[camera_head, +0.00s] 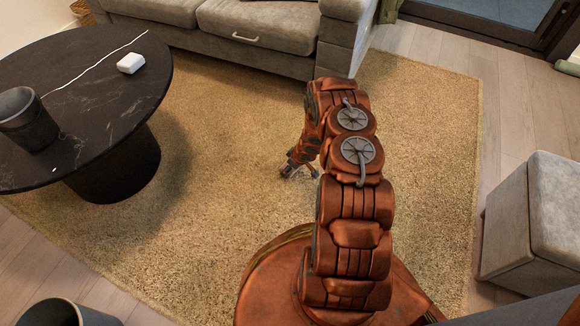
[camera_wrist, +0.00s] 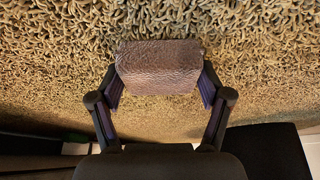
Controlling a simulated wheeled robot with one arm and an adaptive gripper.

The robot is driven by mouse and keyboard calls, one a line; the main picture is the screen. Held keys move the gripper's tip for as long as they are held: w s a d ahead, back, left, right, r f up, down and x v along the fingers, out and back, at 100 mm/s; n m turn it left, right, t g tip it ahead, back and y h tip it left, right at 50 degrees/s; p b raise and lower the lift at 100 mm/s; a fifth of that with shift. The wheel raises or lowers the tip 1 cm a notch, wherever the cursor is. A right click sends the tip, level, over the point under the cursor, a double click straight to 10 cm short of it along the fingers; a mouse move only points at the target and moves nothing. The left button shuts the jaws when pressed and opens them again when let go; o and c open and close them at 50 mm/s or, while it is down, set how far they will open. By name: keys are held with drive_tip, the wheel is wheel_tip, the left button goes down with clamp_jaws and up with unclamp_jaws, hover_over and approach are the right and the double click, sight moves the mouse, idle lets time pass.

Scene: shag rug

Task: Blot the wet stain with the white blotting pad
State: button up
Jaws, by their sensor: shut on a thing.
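My gripper (camera_wrist: 160,84) is shut on a brownish, wrinkled-textured block (camera_wrist: 157,66), one finger on each side of it. The block looks brown rather than white, and I cannot tell for sure whether it is the blotting pad. In the head view my gripper (camera_head: 299,170) points down at the shag rug (camera_head: 235,235), low over it or at it; the block is not clear there. In the wrist view the rug fills the space behind the block, and I cannot tell whether they touch. I cannot make out a clear wet stain; the gripper and block may hide it.
A grey sofa (camera_head: 245,40) is at the back, a grey ottoman (camera_head: 535,220) at the right. The rug's middle is clear.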

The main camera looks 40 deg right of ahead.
drive_tip(key=shift+s, duration=0.1)
drive_tip(key=shift+r+p, duration=2.3)
drive_tip(key=shift+r, duration=1.2)
drive_tip(key=shift+a, duration=0.15)
